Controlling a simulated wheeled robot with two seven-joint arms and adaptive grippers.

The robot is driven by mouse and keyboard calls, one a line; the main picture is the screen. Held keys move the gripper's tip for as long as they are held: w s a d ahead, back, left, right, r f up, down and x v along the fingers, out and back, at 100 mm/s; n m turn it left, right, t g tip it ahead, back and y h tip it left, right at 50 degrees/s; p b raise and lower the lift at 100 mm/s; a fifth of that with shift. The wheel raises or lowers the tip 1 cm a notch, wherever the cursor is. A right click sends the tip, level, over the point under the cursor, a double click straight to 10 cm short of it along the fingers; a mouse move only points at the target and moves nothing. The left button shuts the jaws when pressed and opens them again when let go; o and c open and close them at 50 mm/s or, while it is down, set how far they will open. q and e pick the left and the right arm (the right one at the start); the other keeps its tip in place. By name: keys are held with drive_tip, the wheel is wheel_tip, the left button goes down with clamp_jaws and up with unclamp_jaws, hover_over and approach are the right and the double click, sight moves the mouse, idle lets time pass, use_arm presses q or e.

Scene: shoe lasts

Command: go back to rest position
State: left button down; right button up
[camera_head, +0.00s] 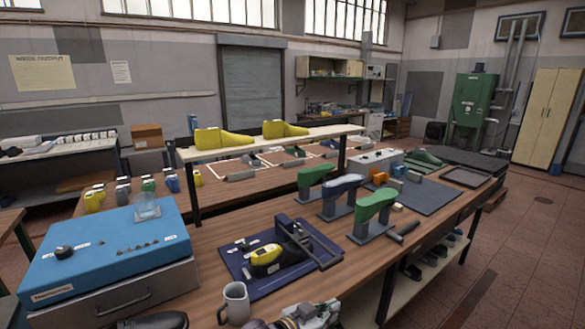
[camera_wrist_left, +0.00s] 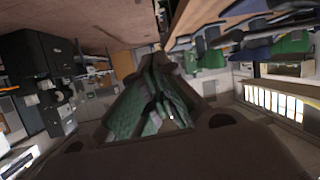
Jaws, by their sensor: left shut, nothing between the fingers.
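My left gripper (camera_head: 318,312) shows only in part at the bottom edge of the head view, just right of the grey mug (camera_head: 234,303). In the left wrist view its fingers (camera_wrist_left: 158,52) meet at the tips, shut and empty. The wrist view is turned over and blurred. My right gripper is in neither view. On the bench (camera_head: 205,238), a yellow shoe last (camera_head: 266,255) lies in a dark blue fixture (camera_head: 240,268). Behind it, two green lasts (camera_head: 376,203) and a blue one (camera_head: 341,184) stand on grey stands.
A raised shelf (camera_head: 230,152) carries two yellow lasts (camera_head: 222,139). A dark mat (camera_head: 425,196) lies at the right. A dark shoe (camera_head: 155,321) is at the bottom left. Open floor (camera_head: 535,250) lies at the right.

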use_arm(q)
drive_tip(key=s+a+f+n+g+y, duration=0.2)
drive_tip(key=s+a+f+y, duration=0.3)
drive_tip(key=a, duration=0.6)
drive_tip(key=s+a+f+n+g+y, duration=0.2)
drive_tip(key=s+a+f+n, duration=0.15)
drive_tip(key=s+a, duration=0.55)
drive_tip(key=s+a+f+n+g+y, duration=0.1)
drive_tip(key=s+a+f+n+y, duration=0.3)
drive_tip(key=a, duration=0.8)
drive_tip(key=s+f+m+g, duration=0.1)
drive_tip(key=s+f, duration=0.1)
drive_tip(key=f, duration=1.5)
drive_tip(key=s+f+m+g, duration=0.1)
drive_tip(key=s+f+m, duration=0.1)
drive_tip(key=f, duration=1.5)
drive_tip(key=s+a+f, duration=0.2)
drive_tip(key=s+f, duration=0.8)
drive_tip(key=s+a+f, duration=0.3)
drive_tip(key=s+f, duration=0.6)
drive_tip(key=s, duration=0.2)
drive_tip(key=shift+s+f+g, duration=0.2)
drive_tip(key=shift+f+g, duration=0.1)
drive_tip(key=shift+f, duration=0.05)
